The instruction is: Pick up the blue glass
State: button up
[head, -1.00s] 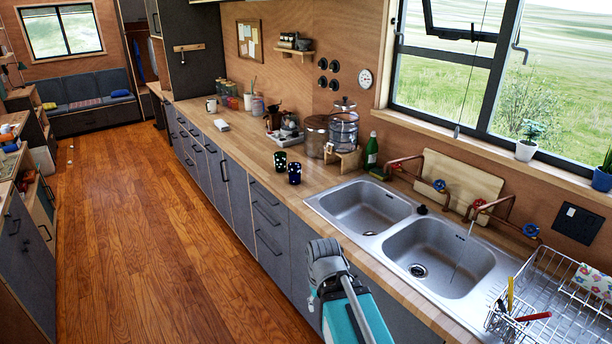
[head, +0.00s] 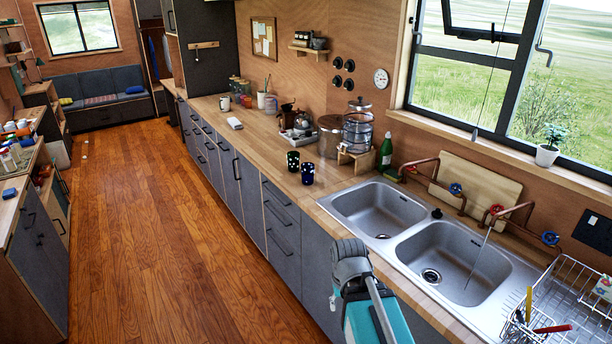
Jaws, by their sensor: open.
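Two dark, spotted glasses stand upright on the wooden counter in the head view, left of the sink. The right one, nearer to me, has blue-violet spots and looks like the blue glass (head: 307,173). The other glass (head: 293,161) has paler, greenish spots and stands just behind and to its left. Neither glass is held. My grey and teal arm shows at the bottom centre, in front of the counter and well short of the glasses. I cannot make out my gripper's fingers.
A double steel sink (head: 378,209) lies right of the glasses, with a wire dish rack (head: 570,300) beyond. A water dispenser (head: 357,130) and green bottle (head: 386,152) stand behind them. A cabinet (head: 40,245) stands at the left.

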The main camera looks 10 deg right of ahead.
aim_at(307, 170)
jog(key=u, duration=0.05)
jog(key=i, duration=0.95)
jog(key=z, duration=0.05)
jog(key=k, duration=0.65)
jog(key=u, duration=0.5)
jog(key=i, duration=1.3)
jog(key=z, duration=0.25)
